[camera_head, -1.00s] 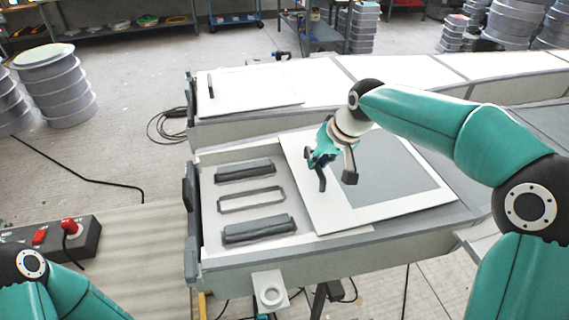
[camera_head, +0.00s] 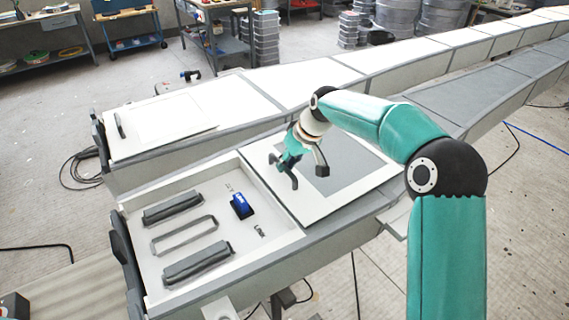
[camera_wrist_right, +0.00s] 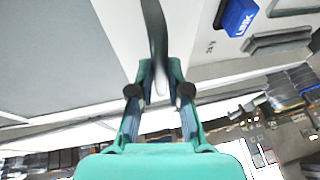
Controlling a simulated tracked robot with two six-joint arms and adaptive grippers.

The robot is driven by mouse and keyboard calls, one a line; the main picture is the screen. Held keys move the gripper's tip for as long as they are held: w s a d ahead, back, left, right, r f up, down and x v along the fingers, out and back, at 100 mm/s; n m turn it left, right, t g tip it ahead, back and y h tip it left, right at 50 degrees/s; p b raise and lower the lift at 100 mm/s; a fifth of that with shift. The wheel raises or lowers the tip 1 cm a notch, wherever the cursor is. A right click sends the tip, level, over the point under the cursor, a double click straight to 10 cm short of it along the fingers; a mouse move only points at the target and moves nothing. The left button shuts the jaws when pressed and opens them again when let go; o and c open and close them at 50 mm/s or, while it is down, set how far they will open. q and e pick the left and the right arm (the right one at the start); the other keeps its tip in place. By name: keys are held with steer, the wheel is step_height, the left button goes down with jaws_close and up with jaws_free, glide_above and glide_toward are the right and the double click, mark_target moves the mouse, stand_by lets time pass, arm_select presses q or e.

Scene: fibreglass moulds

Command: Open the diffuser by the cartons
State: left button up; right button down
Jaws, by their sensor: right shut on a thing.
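The diffuser is a flat white-framed panel with a grey middle (camera_head: 350,168) on the nearer light box; it also shows in the wrist view (camera_wrist_right: 55,60). It covers the right part of the box, and the left part lies uncovered. My right gripper (camera_head: 292,176) is over the panel's left part. In the wrist view its fingers (camera_wrist_right: 158,92) are shut on a dark curved handle (camera_wrist_right: 155,35). The handle's foot is partly hidden by the gripper in the head view. My left gripper is not in view. I cannot make out which things are the cartons.
The uncovered bay holds grey bars (camera_head: 198,262), a grey frame (camera_head: 184,236), a blue block (camera_head: 242,206) and a small metal piece. A second light box behind has a white panel (camera_head: 170,120) with a dark handle. Grey drums (camera_head: 408,15) stand at the back.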

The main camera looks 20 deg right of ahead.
steer(key=c, duration=1.1)
jaws_free()
steer(key=shift+c, duration=0.2)
steer(key=shift+r, duration=0.1)
steer(key=v, duration=1.1)
steer(key=shift+r, duration=0.3)
steer(key=shift+s+d, duration=0.1)
